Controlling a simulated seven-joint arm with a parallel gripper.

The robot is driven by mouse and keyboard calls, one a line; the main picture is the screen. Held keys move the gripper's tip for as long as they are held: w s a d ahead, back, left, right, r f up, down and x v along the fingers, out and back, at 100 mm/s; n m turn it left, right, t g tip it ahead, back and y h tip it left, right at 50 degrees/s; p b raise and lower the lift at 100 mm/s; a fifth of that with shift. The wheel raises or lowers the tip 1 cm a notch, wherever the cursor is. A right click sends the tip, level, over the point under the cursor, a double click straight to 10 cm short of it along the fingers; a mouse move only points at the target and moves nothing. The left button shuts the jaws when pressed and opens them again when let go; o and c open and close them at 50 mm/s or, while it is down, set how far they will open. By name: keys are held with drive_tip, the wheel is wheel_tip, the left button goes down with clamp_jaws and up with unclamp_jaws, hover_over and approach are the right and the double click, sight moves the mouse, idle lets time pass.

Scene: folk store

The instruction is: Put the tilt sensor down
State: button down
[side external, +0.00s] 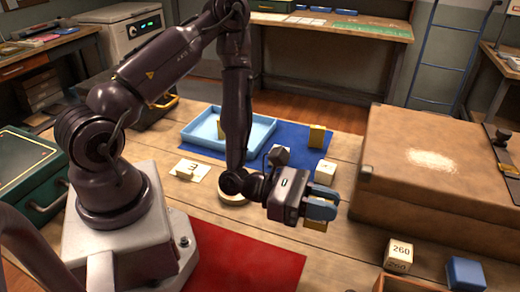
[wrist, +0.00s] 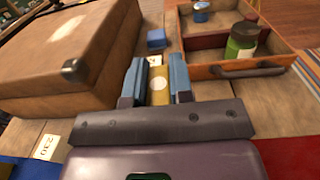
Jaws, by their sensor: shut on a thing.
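My gripper (side external: 321,207) has blue fingers and is shut on a small yellow block, the likely tilt sensor (side external: 314,226). Its lower end shows beneath the fingers, above the wooden table. In the wrist view the yellow block (wrist: 159,86) sits between the two blue fingers of my gripper (wrist: 157,78), with a pale round mark on its face. The fingers hide part of it. I cannot tell whether it touches the table. A similar yellow block (side external: 317,136) stands upright on the blue mat, and another (side external: 220,129) is in the light blue tray.
A large brown case (side external: 440,190) stands right of my gripper. A white block marked 260 (side external: 398,253) and a blue block (side external: 466,273) are at front right. The wooden tray (wrist: 283,62) holds a green jar (wrist: 242,40). The blue mat (side external: 290,142) and red mat (side external: 245,262) flank bare table.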

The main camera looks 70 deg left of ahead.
drive_tip(key=shift+s+d+f+m+g+h, duration=0.15)
drive_tip(key=shift+f+m+g+h, duration=0.1)
drive_tip(key=shift+m+g+h, duration=0.3)
drive_tip(key=s+a+m+g+h, duration=0.35)
drive_tip(key=s+m+g, duration=0.8)
drive_tip(key=g, duration=0.65)
drive_tip(key=s+a+m+g+y, duration=0.5)
drive_tip(key=a+m+g+y, duration=0.5)
drive_tip(key=a+m+g, duration=0.15)
drive_tip(key=w+a+r+m+t+y, duration=0.1)
drive_tip(key=w+a+r+m+y, duration=0.1)
drive_tip(key=a+r+m+y, duration=0.35)
drive_tip(key=w+a+r+m+t+y, duration=0.25)
drive_tip(key=a+y, duration=0.45)
drive_tip(key=a, duration=0.4)
drive_tip(key=w+a+r+m+t+y, duration=0.1)
drive_tip(key=a+r+m+y, duration=0.3)
drive_tip(key=a+y, duration=0.4)
drive_tip(key=w+a+f, duration=0.9)
drive_tip(key=a+f, duration=0.2)
drive_tip(key=f, duration=0.1)
drive_tip(key=shift+w+a+f+h, duration=0.15)
drive_tip(key=shift+a+f+h, duration=0.1)
drive_tip(key=shift+f+h, duration=0.2)
